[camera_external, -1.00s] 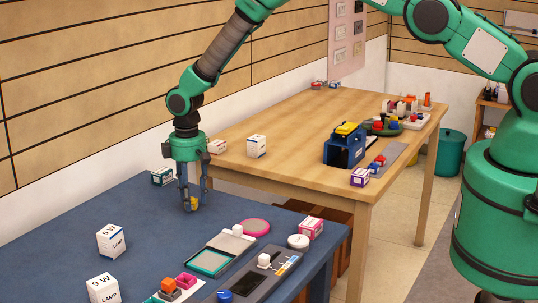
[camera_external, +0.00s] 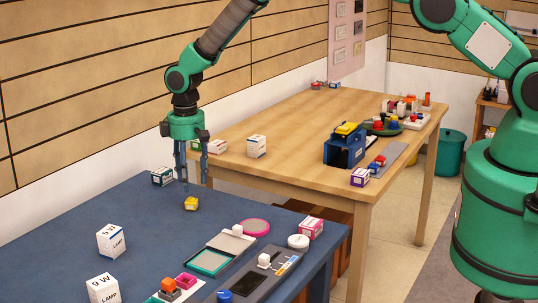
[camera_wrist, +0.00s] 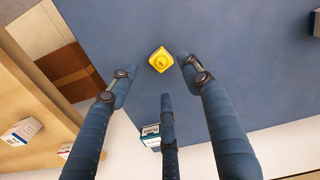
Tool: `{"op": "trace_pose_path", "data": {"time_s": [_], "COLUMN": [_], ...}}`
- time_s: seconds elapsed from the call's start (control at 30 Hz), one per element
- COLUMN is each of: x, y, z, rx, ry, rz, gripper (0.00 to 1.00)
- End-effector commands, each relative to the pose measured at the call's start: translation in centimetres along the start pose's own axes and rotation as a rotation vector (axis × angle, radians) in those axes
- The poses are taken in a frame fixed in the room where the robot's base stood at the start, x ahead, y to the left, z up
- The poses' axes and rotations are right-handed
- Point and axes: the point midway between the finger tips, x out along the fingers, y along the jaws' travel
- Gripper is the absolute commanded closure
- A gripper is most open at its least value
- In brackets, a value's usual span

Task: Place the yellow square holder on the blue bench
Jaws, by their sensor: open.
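The small yellow square holder (camera_external: 191,203) sits on the blue bench (camera_external: 150,222), towards its far right edge. In the wrist view the holder (camera_wrist: 161,60) is a yellow square with a round raised middle, lying just beyond the fingertips. My gripper (camera_external: 190,168) is open and empty, raised above the bench and a little behind the holder. Its fingers (camera_wrist: 155,85) are spread in the wrist view, and nothing is between them. The holder stands free on the bench, touching no finger.
Lamp boxes (camera_external: 111,241), a teal-rimmed tray (camera_external: 209,261), a pink-rimmed disc (camera_external: 255,227) and a dark panel (camera_external: 250,279) occupy the front. A wooden table (camera_external: 290,130) adjoins behind. The bench left of the holder is clear.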

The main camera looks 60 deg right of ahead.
Motion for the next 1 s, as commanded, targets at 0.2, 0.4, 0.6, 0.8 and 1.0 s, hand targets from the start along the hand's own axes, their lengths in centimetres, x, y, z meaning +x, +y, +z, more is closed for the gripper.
{"op": "trace_pose_path", "data": {"time_s": [0.2,0.4,0.6,0.8,1.0], "x": [-3.5,-5.6,-6.3,-6.4,-6.3], "y": [0.0,0.0,0.0,0.0,0.0], "z": [-0.1,-0.1,0.0,0.0,0.0], "rx": [0.000,0.000,0.000,0.000,0.000], "ry": [0.002,0.002,0.000,0.000,0.000], "rz": [0.000,0.000,0.000,0.000,0.000], "gripper": [0.51,0.51,0.51,0.51,0.51]}}
